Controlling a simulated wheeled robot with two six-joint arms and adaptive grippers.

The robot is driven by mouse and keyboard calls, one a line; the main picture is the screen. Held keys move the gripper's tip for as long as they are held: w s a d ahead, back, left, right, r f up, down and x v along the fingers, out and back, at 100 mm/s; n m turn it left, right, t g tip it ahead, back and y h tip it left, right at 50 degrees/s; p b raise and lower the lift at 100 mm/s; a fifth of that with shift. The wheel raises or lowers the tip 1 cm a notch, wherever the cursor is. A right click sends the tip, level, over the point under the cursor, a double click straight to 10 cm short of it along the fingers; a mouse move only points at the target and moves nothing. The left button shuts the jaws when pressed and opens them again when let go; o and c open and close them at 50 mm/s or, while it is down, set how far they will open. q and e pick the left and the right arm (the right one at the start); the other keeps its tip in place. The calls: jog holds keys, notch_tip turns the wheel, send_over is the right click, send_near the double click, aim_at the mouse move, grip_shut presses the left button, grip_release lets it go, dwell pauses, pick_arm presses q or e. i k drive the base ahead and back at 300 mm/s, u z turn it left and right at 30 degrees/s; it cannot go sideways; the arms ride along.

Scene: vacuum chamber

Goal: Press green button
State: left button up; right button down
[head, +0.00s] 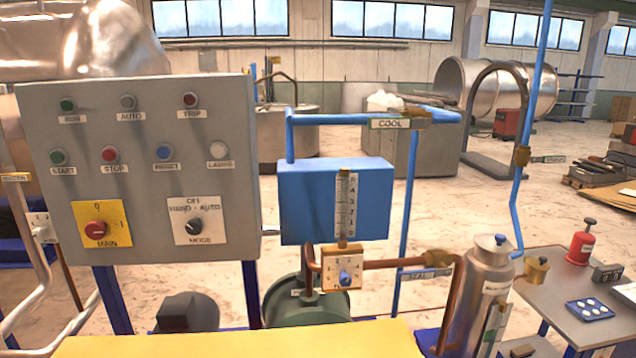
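The green button (58,157) is labelled START and sits at the left end of the lower row on a grey control panel (235,130). A second green round fitting (67,105), probably a lamp, is above it in the top row. To the right of the START button are a red STOP button (110,154), a blue RESET button (164,153) and a white LAMPS button (219,149). Nothing covers the green button. Neither of my grippers is in view.
Below the buttons are a red MAIN switch (96,230) on a yellow plate and a black MODE knob (194,227). A blue box (300,205) with a gauge stands right of the panel. A yellow surface (240,343) lies in front. Shiny pipes run along the left edge.

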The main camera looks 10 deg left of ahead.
aim_at(57, 157)
jog(key=u, duration=1.6)
